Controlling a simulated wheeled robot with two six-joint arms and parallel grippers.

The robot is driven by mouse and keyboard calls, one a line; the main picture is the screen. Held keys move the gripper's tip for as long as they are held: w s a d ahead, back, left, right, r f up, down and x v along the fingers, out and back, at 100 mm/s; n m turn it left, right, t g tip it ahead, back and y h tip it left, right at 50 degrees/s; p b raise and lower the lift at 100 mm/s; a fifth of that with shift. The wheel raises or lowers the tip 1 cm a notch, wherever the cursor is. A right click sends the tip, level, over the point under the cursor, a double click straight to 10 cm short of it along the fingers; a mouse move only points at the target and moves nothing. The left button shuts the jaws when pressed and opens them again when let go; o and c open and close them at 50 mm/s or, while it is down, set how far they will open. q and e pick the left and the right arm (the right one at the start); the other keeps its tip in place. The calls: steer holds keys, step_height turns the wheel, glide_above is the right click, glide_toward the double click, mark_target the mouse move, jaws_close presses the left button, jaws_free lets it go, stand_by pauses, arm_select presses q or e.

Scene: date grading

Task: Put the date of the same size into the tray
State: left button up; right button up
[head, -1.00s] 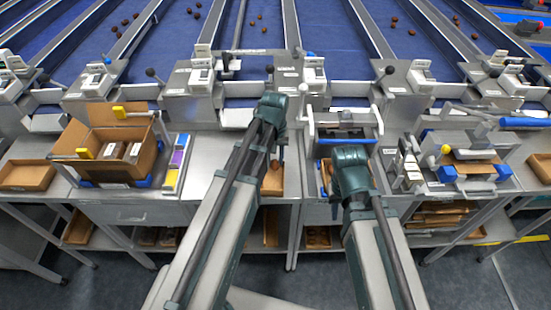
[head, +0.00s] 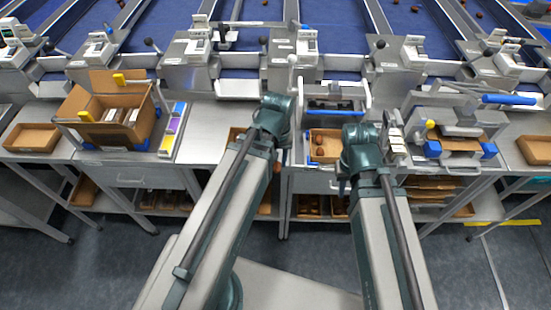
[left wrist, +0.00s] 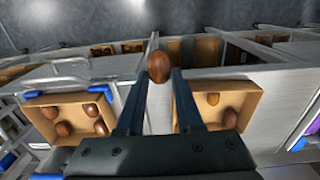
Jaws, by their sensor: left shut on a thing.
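My left gripper (head: 282,160) hangs down in the middle of the head view. In the left wrist view its two fingers (left wrist: 159,85) are shut on a brown oval date (left wrist: 159,66), held in the air. One cardboard tray (left wrist: 70,100) with blue corners and several dates is left of the fingers there; it also shows in the head view (head: 326,131), right of the gripper. Another cardboard tray (left wrist: 247,98) with two visible dates is right of the fingers; my left arm mostly hides it (head: 235,134) in the head view. My right gripper (head: 343,186) is low beside the blue-cornered tray; its fingertips are unclear.
A large open carton (head: 98,92) stands at the left beside a strip of coloured blocks (head: 172,133). A metal frame with a blue handle (head: 508,99) stands at the right. Bare metal bench (head: 208,125) lies left of the left arm. Boxes sit on the shelf below.

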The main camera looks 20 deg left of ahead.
arm_select(q)
steer(key=w+d+r+p, duration=0.1)
steer(key=w+d+r, duration=0.1)
steer(key=w+d, duration=0.6)
steer(key=w+d+r+p, duration=0.2)
steer(key=w+d, duration=0.7)
steer(key=shift+d+p, duration=0.25)
steer(key=shift+p, duration=0.05)
steer(key=shift+w+r, duration=0.1)
stand_by(0.4)
steer(key=shift+f+b, duration=1.7)
steer(key=shift+f, duration=0.05)
steer(key=shift+f+b, duration=1.25)
steer(key=shift+b, duration=0.05)
